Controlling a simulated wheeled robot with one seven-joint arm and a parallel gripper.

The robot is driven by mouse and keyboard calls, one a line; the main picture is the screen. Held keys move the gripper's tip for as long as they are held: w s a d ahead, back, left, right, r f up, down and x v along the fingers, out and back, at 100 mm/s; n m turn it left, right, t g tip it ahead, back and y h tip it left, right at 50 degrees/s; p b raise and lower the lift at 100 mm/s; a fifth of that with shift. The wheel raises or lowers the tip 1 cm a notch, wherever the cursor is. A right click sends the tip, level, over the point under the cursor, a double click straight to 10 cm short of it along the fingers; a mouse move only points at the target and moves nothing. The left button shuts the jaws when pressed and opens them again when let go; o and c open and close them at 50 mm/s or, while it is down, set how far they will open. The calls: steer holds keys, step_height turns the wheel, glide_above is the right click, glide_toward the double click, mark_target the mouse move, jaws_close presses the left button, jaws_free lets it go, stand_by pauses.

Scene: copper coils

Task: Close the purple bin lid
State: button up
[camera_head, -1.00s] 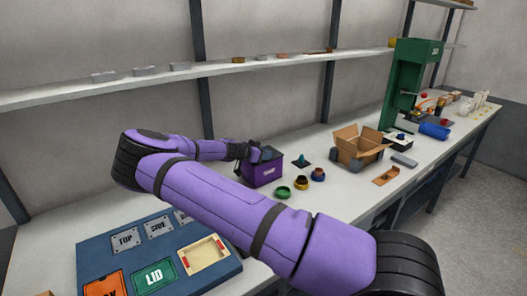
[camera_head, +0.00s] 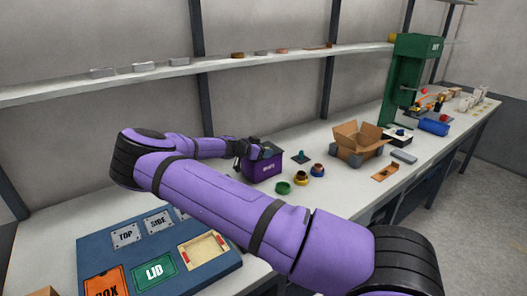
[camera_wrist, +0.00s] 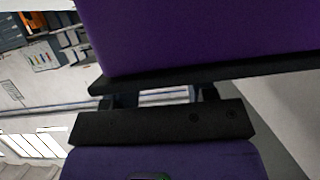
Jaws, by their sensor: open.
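The purple bin (camera_head: 262,168), with a white label on its front, stands on the bench beyond my forearm. Its top edge is dark, and my gripper partly covers it. I cannot clearly tell the lid's angle from here. My gripper (camera_head: 264,151) is at the bin's upper left, over or against its top. In the wrist view a purple panel with a black edge (camera_wrist: 200,35), seemingly part of the bin, fills the top. My gripper (camera_wrist: 164,97) has its two fingers spread apart there, their tips close to or behind that black edge. Nothing shows held between them.
Green, yellow and blue-red round parts (camera_head: 301,179) lie right of the bin, near an open cardboard box (camera_head: 358,143). A green press (camera_head: 408,80) stands farther right. A blue board (camera_head: 150,245) lies at the front left. A shelf (camera_head: 180,75) runs above.

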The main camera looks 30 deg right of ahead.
steer(key=v, duration=1)
steer(key=shift+a, duration=0.4)
steer(key=shift+r, duration=0.1)
steer(key=shift+s, duration=0.1)
steer(key=s+a+r+n+t+y, duration=0.1)
steer(key=s+a+r+n+y, duration=0.2)
steer(key=s, duration=1.1)
steer(key=s+a+r+n+t+y, duration=0.2)
steer(key=s+a+r+n+y, duration=0.2)
steer(key=s+r+n, duration=0.5)
steer(key=s+a+r+n+t+y, duration=0.1)
steer(key=s+a+r+n+y, duration=0.3)
steer(key=s+r, duration=1.3)
steer(key=s+n+y, duration=0.1)
steer(key=s+y, duration=0.1)
steer(key=s, duration=0.2)
steer(key=shift+s+n+t, duration=0.2)
steer(key=shift+n+t, duration=0.2)
